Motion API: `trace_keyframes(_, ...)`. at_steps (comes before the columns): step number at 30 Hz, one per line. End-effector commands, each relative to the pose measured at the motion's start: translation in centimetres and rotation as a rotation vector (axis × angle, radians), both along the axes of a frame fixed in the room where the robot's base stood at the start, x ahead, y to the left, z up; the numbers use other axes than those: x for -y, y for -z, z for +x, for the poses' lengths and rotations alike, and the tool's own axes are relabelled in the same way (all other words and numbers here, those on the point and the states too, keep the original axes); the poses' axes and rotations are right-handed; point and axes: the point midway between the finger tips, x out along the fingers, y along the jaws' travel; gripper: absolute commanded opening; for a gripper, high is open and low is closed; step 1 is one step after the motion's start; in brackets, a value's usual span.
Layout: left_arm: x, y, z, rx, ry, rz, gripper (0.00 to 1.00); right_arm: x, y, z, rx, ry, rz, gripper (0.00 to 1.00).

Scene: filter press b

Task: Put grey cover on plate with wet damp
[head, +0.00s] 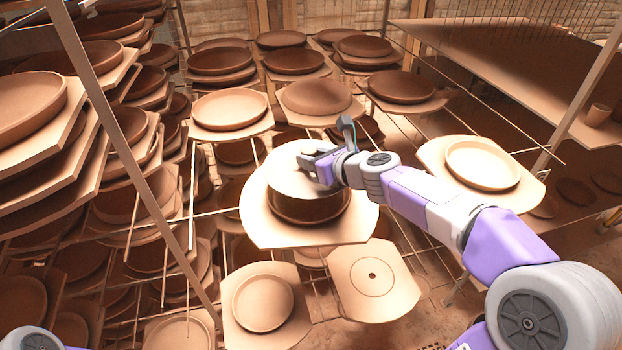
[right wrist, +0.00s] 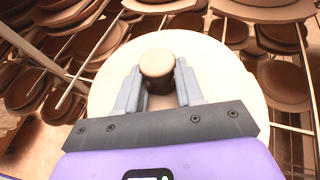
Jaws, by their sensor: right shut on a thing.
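The cover (head: 284,180) is a pale round disc with a short knob (right wrist: 157,64) on top. My right gripper (head: 312,160) is shut on that knob, with one finger on each side of it in the right wrist view. The cover is over a dark brown, damp-looking round plate (head: 310,212), whose front wall shows below the cover's edge. The cover looks roughly level; I cannot tell whether it touches the plate's rim. The plate stands on a pale board (head: 262,228) in the middle of the rack. My left gripper is not in view.
Metal rack rods surround the board. Neighbouring boards hold a pale dish (head: 482,165) at right, another dish (head: 263,302) in front, and brown plates behind. A flat board with a small hole (head: 371,292) lies front right. Stacked boards crowd the left.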

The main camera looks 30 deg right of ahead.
Motion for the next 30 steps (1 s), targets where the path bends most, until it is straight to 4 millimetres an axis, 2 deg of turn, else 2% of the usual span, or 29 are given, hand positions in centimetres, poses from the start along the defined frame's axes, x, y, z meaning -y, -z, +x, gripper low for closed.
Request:
trace_keyframes(8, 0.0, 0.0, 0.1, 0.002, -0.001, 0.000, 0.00, 0.0, 2.1, 0.0, 0.000, 0.001, 0.002, 0.00)
trace_keyframes(16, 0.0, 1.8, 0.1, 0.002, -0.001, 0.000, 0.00, 0.0, 4.2, 0.1, 0.001, 0.001, 0.000, 0.00)
trace_keyframes(22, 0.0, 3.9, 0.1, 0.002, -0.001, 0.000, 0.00, 0.0, 6.7, 0.0, 0.000, 0.001, 0.000, 0.00)
trace_keyframes(30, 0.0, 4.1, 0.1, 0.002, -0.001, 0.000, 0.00, 0.0, 7.1, 0.0, 0.001, 0.001, -0.001, 0.00)
